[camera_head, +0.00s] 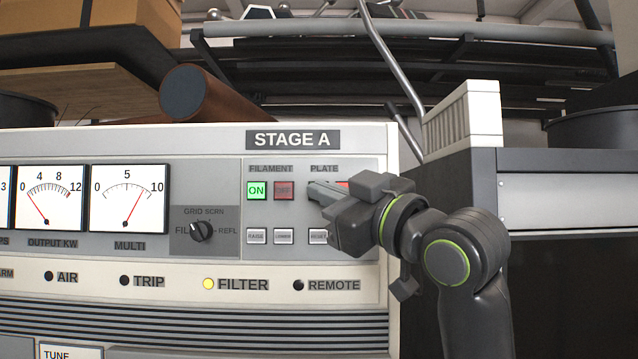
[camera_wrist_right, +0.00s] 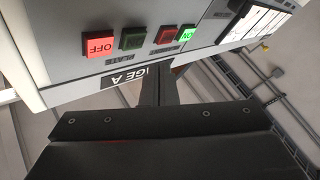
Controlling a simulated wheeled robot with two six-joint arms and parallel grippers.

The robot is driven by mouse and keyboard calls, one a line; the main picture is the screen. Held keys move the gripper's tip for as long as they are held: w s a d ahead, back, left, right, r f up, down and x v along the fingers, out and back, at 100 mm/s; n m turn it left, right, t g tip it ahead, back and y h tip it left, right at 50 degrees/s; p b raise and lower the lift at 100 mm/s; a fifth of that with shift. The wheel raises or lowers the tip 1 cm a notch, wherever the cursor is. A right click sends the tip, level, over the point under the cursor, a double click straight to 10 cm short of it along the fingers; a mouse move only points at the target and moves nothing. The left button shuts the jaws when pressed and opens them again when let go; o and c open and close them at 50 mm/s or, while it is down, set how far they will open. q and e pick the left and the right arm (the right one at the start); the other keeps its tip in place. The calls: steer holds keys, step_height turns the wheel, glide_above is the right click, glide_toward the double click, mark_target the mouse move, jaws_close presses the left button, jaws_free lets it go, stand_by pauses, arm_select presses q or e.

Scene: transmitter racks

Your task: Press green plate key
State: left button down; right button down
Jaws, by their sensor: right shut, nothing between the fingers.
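The green plate key shows in the right wrist view (camera_wrist_right: 132,38) as a dark, unlit green button between the bright red plate OFF key (camera_wrist_right: 98,45) and the dim red filament key (camera_wrist_right: 165,35). In the head view my right gripper (camera_head: 313,190) is in front of the PLATE pair and mostly hides the green key; a bit of the red plate key (camera_head: 343,184) shows above it. The gripper is shut and empty. In the wrist view its fingertips (camera_wrist_right: 160,78) point toward the panel near the key row; whether they touch it I cannot tell. My left gripper is not in view.
The lit green filament ON key (camera_head: 257,190) and dim red filament key (camera_head: 284,190) are left of the gripper. Small grey keys (camera_head: 284,236) sit below, with a selector knob (camera_head: 201,230) further left. A dark cabinet (camera_head: 560,165) stands at the right.

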steer(key=shift+w, duration=1.05)
steer(key=shift+w, duration=0.15)
stand_by(1.2)
steer(key=shift+w+p, duration=0.3)
steer(key=shift+w, duration=0.35)
stand_by(0.6)
steer(key=shift+s, duration=0.75)
steer(key=shift+b, duration=0.3)
